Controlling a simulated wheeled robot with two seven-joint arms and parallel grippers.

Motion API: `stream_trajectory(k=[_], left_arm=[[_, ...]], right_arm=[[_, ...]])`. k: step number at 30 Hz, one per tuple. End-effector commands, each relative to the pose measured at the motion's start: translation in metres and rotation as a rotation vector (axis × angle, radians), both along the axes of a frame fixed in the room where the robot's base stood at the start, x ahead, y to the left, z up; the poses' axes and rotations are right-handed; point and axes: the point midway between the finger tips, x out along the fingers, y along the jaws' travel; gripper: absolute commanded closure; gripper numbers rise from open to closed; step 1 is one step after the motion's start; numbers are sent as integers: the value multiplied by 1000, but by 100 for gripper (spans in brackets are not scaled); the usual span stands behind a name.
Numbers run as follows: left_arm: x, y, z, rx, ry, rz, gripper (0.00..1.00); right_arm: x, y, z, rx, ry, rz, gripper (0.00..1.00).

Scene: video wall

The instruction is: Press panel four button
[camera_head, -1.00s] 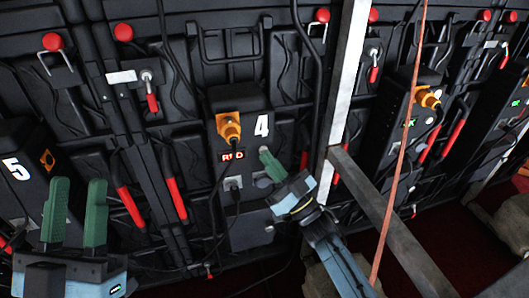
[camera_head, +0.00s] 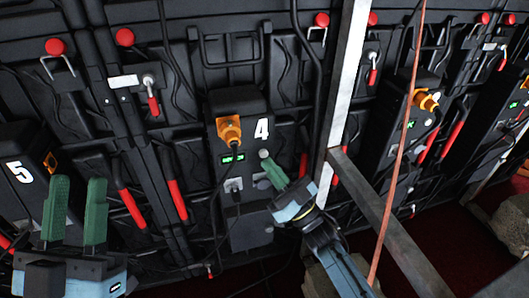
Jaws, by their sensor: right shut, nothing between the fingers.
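Panel four (camera_head: 238,105) is the black box marked with a white 4, with an orange plug in its front. Its small display (camera_head: 232,158) is lit green. My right gripper (camera_head: 269,163) comes in from the lower right, its green fingers shut and empty, at the panel's right side below the number. The fingers partly hide that part of the panel, and I cannot tell whether they touch its button. My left gripper (camera_head: 78,184) is at the lower left, open and empty, its two green fingers apart, well away from panel four.
Panel five (camera_head: 18,150) stands at the left, partly behind my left gripper. A pale upright post (camera_head: 347,85), a slanting metal beam (camera_head: 390,215) and an orange cable (camera_head: 398,160) stand right of panel four. Black cables hang around the panels.

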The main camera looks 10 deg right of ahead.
Motion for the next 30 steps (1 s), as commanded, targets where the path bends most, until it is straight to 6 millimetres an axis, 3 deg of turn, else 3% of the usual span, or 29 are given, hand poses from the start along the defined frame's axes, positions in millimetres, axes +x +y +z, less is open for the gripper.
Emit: stream_trajectory(k=[8, 22, 30], left_arm=[[0, 0, 3, 0, 0, 0, 64], [0, 0, 28, 0, 0, 0, 64], [0, 0, 28, 0, 0, 0, 64]], right_arm=[[-4, 0, 0, -1, 1, 0, 100], [-47, -2, 0, -2, 1, 1, 100], [-50, -2, -1, -1, -1, 0, 100]])
